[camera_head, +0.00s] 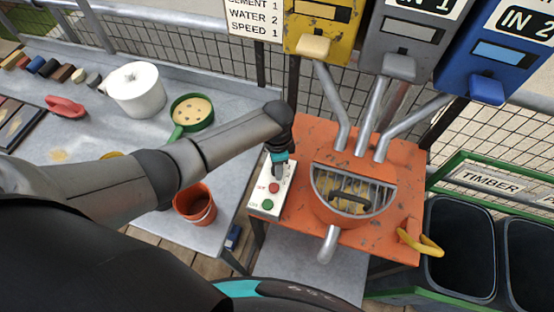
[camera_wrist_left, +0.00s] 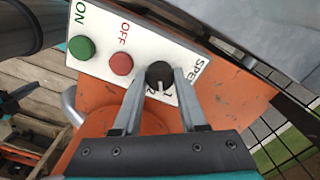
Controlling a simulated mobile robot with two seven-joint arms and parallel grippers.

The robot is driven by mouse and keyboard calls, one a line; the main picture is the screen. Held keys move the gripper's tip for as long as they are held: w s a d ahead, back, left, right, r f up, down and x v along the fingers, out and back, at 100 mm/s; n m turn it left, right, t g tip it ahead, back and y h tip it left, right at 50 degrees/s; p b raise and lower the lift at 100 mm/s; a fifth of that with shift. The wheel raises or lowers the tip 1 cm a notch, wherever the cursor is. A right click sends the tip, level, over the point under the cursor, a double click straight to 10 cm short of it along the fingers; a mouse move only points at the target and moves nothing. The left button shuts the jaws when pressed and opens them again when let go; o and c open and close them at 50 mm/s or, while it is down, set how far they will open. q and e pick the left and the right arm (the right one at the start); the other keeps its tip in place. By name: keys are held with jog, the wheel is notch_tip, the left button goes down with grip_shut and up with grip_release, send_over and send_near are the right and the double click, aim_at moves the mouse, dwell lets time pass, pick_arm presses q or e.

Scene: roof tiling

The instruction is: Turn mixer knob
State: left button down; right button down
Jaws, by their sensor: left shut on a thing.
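The mixer's white control panel (camera_head: 262,204) is on the left side of the orange mixer (camera_head: 300,215). It carries a red OFF button (camera_wrist_left: 121,63), a green ON button (camera_wrist_left: 82,47) and a black speed knob (camera_wrist_left: 159,74) with a white pointer mark. Digits 1 and 2 show beside the knob. My left gripper (camera_wrist_left: 160,82) has its two fingers on either side of the knob, shut on it. In the head view my left gripper (camera_head: 279,168) hides the knob. My right gripper is not in view.
Yellow, grey and blue hoppers (camera_head: 325,25) with chutes stand over the mixer. Black timber bins (camera_head: 461,245) stand at the right.

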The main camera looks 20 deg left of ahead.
pick_arm(q)
jog(key=shift+n+p, duration=0.85)
jog(key=shift+n, duration=0.65)
jog(key=c, duration=0.7)
grip_release()
jog(key=shift+c, duration=0.2)
notch_tip(320, 180, up, 15)
jog(key=p, duration=0.3)
jog(key=shift+r, duration=0.15)
